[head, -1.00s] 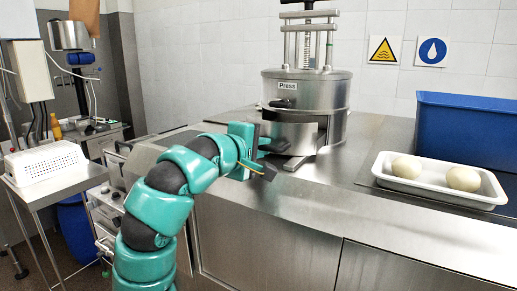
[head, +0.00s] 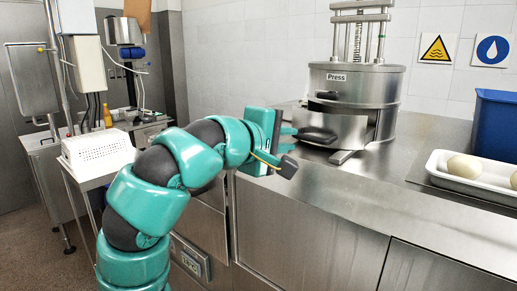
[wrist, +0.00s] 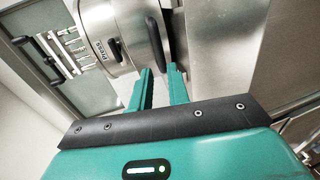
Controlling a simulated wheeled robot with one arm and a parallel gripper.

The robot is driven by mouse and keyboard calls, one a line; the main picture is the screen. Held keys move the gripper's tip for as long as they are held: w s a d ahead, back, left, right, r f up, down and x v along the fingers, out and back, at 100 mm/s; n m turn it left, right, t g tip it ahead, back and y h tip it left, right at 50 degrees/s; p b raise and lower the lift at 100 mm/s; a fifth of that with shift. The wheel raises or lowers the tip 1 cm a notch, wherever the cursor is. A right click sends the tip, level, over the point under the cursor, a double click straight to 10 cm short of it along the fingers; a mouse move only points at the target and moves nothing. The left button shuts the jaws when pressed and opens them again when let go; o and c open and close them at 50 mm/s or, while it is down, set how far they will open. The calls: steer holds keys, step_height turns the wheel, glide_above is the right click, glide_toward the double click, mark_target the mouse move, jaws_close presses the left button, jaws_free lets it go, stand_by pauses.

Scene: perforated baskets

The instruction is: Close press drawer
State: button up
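The steel press (head: 357,84), a round drum labelled "Press", stands on the counter. Its drawer (head: 345,124) sits low in the drum and sticks out at the front, with a black handle (head: 317,136) on its face. My gripper (head: 291,138) is just left of the handle at about its height. In the wrist view the press (wrist: 112,30) lies ahead, and the handle (wrist: 155,45) is just beyond my two teal fingertips (wrist: 160,70). The fingers are apart with a gap between them and hold nothing. I cannot tell whether they touch the handle.
The steel counter (head: 390,178) is clear in front of the press. A white tray (head: 470,187) with pale dough balls and a blue bin (head: 497,125) stand at the right. A white perforated basket (head: 97,152) sits on a side stand at the left.

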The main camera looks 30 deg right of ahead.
steer(key=b+v, duration=0.1)
steer(key=v, duration=0.7)
steer(key=shift+a+b, duration=0.35)
steer(key=shift+a, duration=0.05)
steer(key=shift+s, duration=0.15)
